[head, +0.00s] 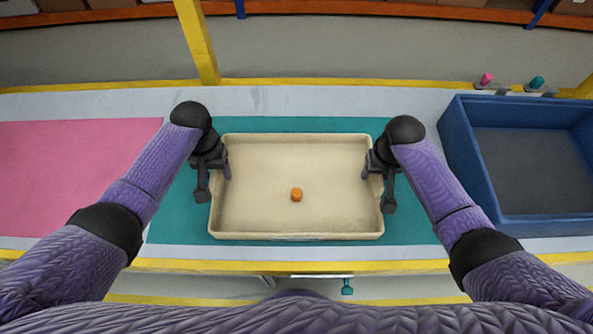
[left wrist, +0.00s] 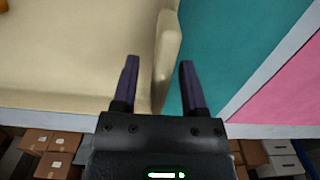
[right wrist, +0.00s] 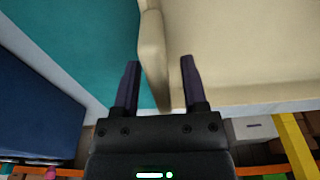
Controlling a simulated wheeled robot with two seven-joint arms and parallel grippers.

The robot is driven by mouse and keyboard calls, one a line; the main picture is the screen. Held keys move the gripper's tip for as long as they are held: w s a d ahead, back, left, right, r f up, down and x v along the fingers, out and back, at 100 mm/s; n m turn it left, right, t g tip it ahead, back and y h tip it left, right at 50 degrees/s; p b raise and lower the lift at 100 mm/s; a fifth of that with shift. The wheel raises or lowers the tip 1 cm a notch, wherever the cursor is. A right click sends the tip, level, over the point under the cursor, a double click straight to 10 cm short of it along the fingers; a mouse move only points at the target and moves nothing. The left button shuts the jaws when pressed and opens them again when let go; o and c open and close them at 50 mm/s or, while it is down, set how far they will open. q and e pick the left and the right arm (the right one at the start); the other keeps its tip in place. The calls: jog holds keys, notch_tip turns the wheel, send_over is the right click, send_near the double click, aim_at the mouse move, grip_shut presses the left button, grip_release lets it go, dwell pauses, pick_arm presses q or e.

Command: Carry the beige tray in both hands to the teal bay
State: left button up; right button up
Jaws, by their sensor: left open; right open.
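The beige tray (head: 300,223) sits on the teal bay (head: 410,232) in the middle of the table, with teal showing on all sides of it. A small orange block (head: 296,195) lies inside the tray near its middle. My left gripper (head: 222,172) is at the tray's left wall. In the left wrist view its open fingers (left wrist: 158,85) stand on either side of that wall (left wrist: 167,50). My right gripper (head: 370,173) is at the right wall. In the right wrist view its open fingers (right wrist: 160,85) straddle that wall (right wrist: 154,50).
A pink bay (head: 70,175) lies to the left on the table. A blue bin (head: 470,190) stands close on the right. A pink knob (head: 487,78) and a teal knob (head: 537,82) are at the back right. A yellow post (head: 198,40) rises behind the table.

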jog(key=shift+r, duration=0.2)
pick_arm(q)
notch_tip(320, 180, up, 12)
jog(key=shift+w+f, duration=0.15)
jog(key=shift+w, duration=0.1)
pick_arm(e)
notch_tip(320, 180, up, 12)
jog(key=s, duration=0.1)
jog(key=shift+s+f, duration=0.15)
jog(key=shift+f, duration=0.05)
jog(key=shift+f, duration=0.1)
